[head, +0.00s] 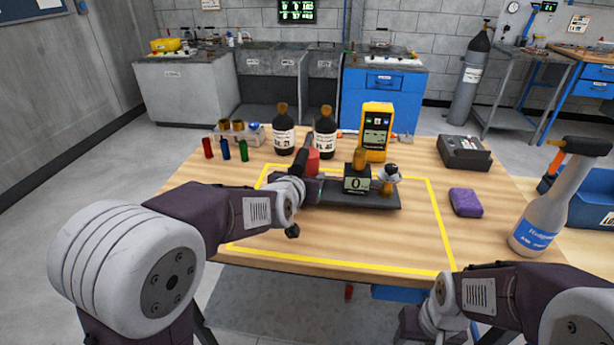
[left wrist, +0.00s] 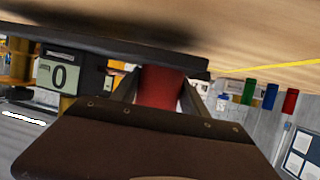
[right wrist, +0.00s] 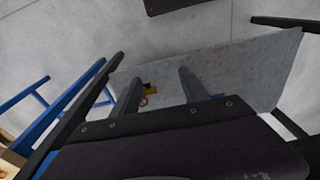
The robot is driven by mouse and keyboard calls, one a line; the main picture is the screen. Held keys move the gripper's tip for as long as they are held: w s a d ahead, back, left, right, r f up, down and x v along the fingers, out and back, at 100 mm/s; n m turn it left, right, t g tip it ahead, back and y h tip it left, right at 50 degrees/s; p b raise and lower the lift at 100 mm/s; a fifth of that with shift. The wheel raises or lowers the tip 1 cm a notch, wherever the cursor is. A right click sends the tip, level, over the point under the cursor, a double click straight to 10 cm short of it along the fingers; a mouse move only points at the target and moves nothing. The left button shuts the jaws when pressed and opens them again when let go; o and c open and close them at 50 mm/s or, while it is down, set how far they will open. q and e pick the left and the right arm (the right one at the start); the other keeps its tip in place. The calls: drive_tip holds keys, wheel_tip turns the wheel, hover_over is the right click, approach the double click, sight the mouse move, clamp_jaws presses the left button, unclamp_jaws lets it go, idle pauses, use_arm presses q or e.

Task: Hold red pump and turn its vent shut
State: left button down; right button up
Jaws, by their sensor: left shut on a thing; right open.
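The red pump body (head: 313,159) stands at the left end of a black base plate (head: 350,198) on the table. My left gripper (head: 302,163) is shut on it from the left. In the left wrist view the red body (left wrist: 161,86) sits between the two fingers. On the same plate are a gauge reading 0 (head: 357,184), brass parts and a silver-and-black fitting (head: 390,174). I cannot tell which part is the vent. My right gripper (right wrist: 158,88) is open and empty over floor and a grey panel, low by the table's front edge.
A yellow outline (head: 340,259) marks the table around the plate. Behind stand two dark bottles (head: 284,136) and a yellow meter (head: 376,130). Small coloured cylinders (head: 225,150) are left; a purple sponge (head: 466,202) and spray bottle (head: 541,215) are right. The front of the outline is clear.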

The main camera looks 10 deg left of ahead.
use_arm(q)
drive_tip(key=shift+w+f+b, duration=0.1)
drive_tip(key=shift+f+b, duration=0.25)
drive_tip(key=shift+b, duration=0.15)
use_arm(e)
drive_tip(key=shift+f, duration=0.55)
use_arm(q)
drive_tip(key=shift+f+b, duration=0.3)
drive_tip(key=shift+f, duration=0.05)
use_arm(e)
drive_tip(key=shift+f, duration=0.35)
use_arm(q)
drive_tip(key=shift+f, duration=0.1)
use_arm(e)
drive_tip(key=shift+f, duration=0.1)
use_arm(q)
drive_tip(key=shift+f, duration=0.1)
drive_tip(key=shift+f, duration=0.35)
drive_tip(key=shift+s, duration=0.2)
use_arm(e)
drive_tip(key=shift+c, duration=0.4)
